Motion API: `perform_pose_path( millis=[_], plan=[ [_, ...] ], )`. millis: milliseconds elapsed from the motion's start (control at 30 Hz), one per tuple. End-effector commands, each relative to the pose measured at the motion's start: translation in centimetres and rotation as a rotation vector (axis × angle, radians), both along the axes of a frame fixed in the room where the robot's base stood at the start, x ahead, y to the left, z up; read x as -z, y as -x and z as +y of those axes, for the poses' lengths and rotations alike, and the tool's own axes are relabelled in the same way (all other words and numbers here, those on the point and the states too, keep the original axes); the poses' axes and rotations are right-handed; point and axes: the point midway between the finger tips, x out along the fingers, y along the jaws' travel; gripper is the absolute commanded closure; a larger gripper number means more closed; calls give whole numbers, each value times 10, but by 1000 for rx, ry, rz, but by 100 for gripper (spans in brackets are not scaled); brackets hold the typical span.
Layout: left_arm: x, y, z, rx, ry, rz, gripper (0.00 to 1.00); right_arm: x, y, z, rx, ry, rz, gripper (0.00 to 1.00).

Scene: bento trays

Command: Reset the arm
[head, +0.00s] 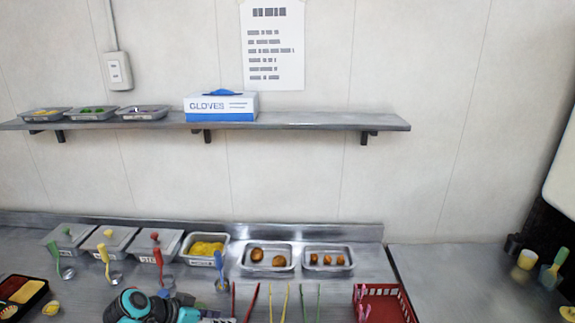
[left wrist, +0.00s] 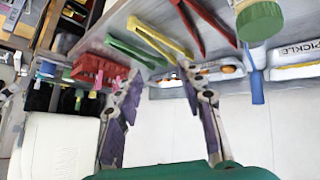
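My left arm (head: 150,308) comes in at the bottom of the head view, its gripper cut off by the lower edge. In the left wrist view, which looks upside down, my left gripper (left wrist: 160,76) has its two fingers spread apart with nothing between them. Red tongs (head: 246,303), yellow tongs (head: 279,303) and green tongs (head: 311,303) lie on the counter to the right of the arm. The green tongs (left wrist: 136,52) and yellow tongs (left wrist: 160,42) also show in the left wrist view, beyond the fingertips. My right gripper is in neither view.
A red basket (head: 404,306) stands right of the tongs. Metal food trays (head: 268,258) and lidded containers with colored-handled ladles line the counter's back. A black bento tray (head: 22,298) is at far left. A wall shelf (head: 300,121) holds a glove box (head: 221,106). The right counter (head: 440,275) is mostly clear.

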Motion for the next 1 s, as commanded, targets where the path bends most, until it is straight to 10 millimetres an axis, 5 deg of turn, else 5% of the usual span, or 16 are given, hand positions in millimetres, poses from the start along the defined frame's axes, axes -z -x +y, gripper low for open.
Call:
perform_pose_path(
  millis=[133, 433, 633, 1000],
  plan=[
    [-4, 48, -14, -154, -92, 99, 61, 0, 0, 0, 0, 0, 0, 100],
    [-5, 124, -4, -469, -228, 107, 61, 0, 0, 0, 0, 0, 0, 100],
    [-5, 141, 4, -564, -247, 67, 61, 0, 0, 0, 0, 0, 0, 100],
    [-5, 143, 5, -579, -248, 60, 66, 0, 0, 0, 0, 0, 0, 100]
  ],
)
